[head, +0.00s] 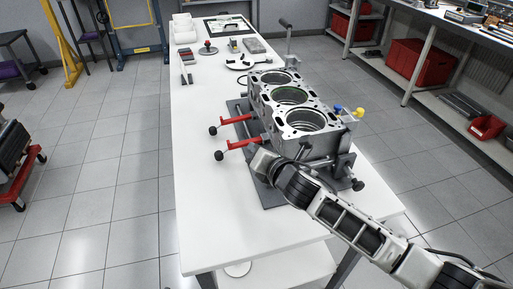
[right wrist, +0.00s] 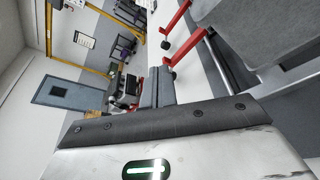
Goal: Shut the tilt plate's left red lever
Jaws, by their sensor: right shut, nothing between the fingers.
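The tilt plate (head: 273,198) is a dark grey base on the white table, with the engine block (head: 318,139) on it. Two red levers stick out from its left side towards picture left, each with a black knob: the farther lever (head: 236,120) and the nearer lever (head: 238,143). My right gripper (head: 258,165) is beside the block's near left corner, just below the nearer lever. In the right wrist view, its grey fingers (right wrist: 157,87) are together and empty. Red lever parts (right wrist: 182,41) and black knobs show beyond them. Contact with a lever cannot be told. My left gripper is not in view.
The white table (head: 203,190) is clear left of the levers. A T-handled post (head: 287,40) stands behind the block. Small parts and a tray (head: 229,28) lie at the far end. A shelf bench with red bins (head: 413,65) stands right.

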